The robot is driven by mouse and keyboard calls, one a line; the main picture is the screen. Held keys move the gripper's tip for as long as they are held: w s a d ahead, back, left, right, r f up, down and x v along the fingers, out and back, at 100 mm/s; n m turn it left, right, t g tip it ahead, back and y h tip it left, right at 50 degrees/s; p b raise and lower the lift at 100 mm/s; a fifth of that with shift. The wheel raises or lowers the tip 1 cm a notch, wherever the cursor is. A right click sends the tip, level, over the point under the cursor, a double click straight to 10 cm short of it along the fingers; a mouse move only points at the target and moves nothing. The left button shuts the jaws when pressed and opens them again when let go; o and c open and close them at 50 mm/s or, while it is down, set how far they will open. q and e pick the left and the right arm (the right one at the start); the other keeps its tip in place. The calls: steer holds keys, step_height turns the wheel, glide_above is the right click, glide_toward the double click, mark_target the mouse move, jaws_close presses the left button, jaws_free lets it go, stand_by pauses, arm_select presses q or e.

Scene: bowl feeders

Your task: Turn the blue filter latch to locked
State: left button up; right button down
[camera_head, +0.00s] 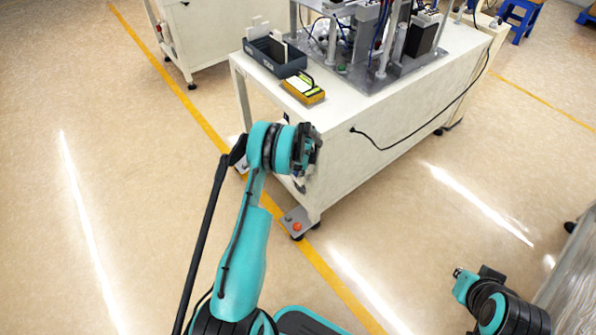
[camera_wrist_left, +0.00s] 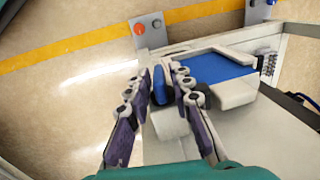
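The blue latch (camera_wrist_left: 160,85) is a small upright blue piece in the left wrist view, in front of a white unit with a larger blue part (camera_wrist_left: 215,67). My left gripper (camera_wrist_left: 158,76) has its two dark fingers on either side of the latch, close to it. I cannot tell whether the fingers touch it. In the head view my left gripper (camera_head: 309,160) is at the near left end of the white bench and hides the latch.
The white bench (camera_head: 400,125) carries a dark grey bin (camera_head: 275,58), a yellow device (camera_head: 303,89) and a machine (camera_head: 385,60). A black cable hangs along its side. A foot plate with an orange-red knob (camera_wrist_left: 139,29) lies by a yellow floor line. Open floor surrounds it.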

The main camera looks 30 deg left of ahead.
arm_select(q)
jaws_close()
steer(key=shift+a, duration=0.1)
steer(key=shift+g+h, duration=0.3)
steer(key=shift+h, duration=0.6)
steer(key=shift+o, duration=2.4)
jaws_free()
step_height(320, 180, up, 12)
